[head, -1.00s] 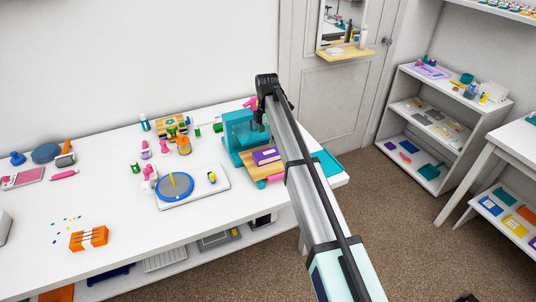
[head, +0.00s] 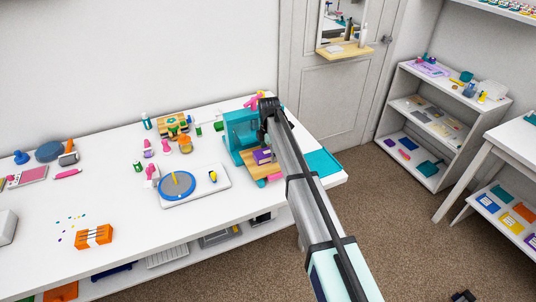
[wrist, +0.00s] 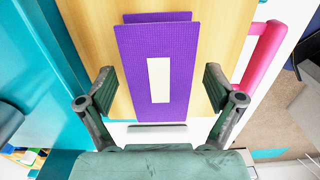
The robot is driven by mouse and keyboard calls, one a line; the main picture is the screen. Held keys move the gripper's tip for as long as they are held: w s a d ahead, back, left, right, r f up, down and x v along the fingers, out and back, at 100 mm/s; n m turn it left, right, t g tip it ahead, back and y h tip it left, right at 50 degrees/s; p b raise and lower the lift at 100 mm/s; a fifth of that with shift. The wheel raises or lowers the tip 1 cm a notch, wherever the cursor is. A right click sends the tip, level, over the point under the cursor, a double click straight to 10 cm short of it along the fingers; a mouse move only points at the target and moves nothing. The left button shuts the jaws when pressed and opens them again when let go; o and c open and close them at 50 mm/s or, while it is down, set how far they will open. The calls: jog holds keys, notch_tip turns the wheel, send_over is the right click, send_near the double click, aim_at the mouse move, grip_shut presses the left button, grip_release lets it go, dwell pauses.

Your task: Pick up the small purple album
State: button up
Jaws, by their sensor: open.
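The small purple album (wrist: 158,97) has a white label on its cover and lies on a wooden board (wrist: 227,62) in the wrist view. In the head view the album (head: 263,155) shows at the foot of a teal press, partly hidden by my arm. My gripper (wrist: 159,78) is open, with one finger on each side of the album's near part and gaps between. I cannot tell its exact height above the album. In the head view my fingers are hidden behind my arm.
The teal press (head: 241,130) stands just left of the album. A teal mat (head: 322,162) lies at the table's right end.

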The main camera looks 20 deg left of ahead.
jog(key=c, duration=1.3)
